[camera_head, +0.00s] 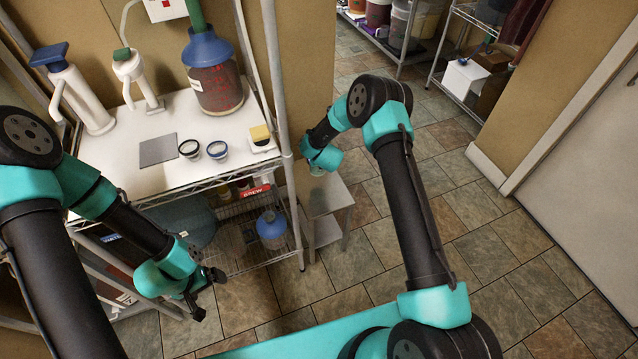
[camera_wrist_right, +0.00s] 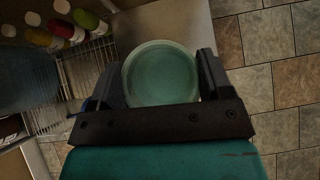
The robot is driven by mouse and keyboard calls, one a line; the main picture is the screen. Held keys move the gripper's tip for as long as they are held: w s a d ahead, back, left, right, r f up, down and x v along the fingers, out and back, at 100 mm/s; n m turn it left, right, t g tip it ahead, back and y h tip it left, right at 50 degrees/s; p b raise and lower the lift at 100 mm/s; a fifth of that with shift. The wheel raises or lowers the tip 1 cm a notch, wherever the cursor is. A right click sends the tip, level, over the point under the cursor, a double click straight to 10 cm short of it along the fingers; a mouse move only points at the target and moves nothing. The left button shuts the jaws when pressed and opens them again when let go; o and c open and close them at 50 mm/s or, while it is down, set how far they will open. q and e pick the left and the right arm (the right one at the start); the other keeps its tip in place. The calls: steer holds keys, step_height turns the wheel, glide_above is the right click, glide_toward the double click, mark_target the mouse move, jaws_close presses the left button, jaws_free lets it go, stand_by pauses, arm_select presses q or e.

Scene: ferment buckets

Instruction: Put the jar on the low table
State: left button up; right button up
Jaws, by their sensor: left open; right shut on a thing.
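The jar (camera_wrist_right: 160,73) shows from above as a round, pale green lid between the two dark fingers of my right gripper (camera_wrist_right: 160,80), which is shut on it. In the head view a small part of the jar (camera_head: 317,171) shows below my right wrist, over the near-left part of the low table. The low table (camera_head: 334,197) is a small grey stand beside the wire shelf; its top also shows behind the jar in the right wrist view (camera_wrist_right: 180,22). I cannot tell whether the jar touches it. My left gripper (camera_head: 207,292) is open and empty, in front of the lower shelf.
A wire rack with a white top (camera_head: 185,150) stands left of the low table, with a large blue-topped jug (camera_head: 213,80) and two small cups on it. A smaller blue-topped jug (camera_head: 271,229) sits on its lower shelf. The tiled floor (camera_head: 490,250) on the right is clear.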

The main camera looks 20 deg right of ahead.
mark_target(317, 170)
steer(key=shift+f, duration=0.1)
steer(key=shift+f, duration=1.95)
steer(key=shift+f, duration=2)
steer(key=shift+f, duration=0.15)
steer(key=o, duration=1.6)
steer(key=shift+o, duration=0.2)
